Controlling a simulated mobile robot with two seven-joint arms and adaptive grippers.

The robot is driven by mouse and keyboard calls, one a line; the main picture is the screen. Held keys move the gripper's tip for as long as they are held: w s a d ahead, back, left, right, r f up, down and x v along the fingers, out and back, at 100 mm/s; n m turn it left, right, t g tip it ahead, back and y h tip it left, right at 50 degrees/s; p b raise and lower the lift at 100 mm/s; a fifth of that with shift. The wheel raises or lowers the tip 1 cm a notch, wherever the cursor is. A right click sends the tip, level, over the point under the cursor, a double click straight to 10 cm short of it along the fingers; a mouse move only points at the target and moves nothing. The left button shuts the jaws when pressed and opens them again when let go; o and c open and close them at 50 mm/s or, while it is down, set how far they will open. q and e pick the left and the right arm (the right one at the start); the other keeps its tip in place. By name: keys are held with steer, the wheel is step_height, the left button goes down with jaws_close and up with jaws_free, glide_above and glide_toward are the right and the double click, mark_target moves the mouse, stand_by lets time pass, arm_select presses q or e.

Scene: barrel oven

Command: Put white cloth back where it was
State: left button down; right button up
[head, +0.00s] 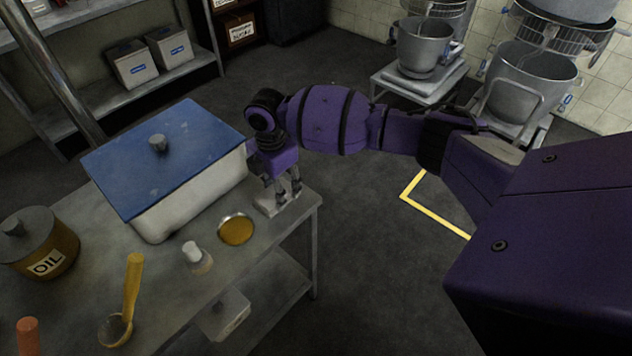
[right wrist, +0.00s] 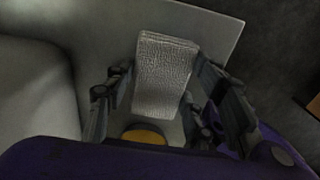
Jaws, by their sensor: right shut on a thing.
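The white cloth (head: 267,207) is a small folded, textured piece at the far right corner of the metal table, beside the white bin with the blue lid (head: 165,150). In the right wrist view the cloth (right wrist: 165,70) sits between the fingers. My right gripper (head: 284,192) points down at that corner and is shut on the cloth. I cannot tell whether the cloth touches the table top. My left gripper is not in view.
Shelves (head: 105,85) stand at the back left. Mixing bowls (head: 425,48) are at the back right.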

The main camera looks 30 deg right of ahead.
steer(key=o, duration=1.2)
steer(key=shift+w, duration=0.1)
step_height(320, 180, up, 12)
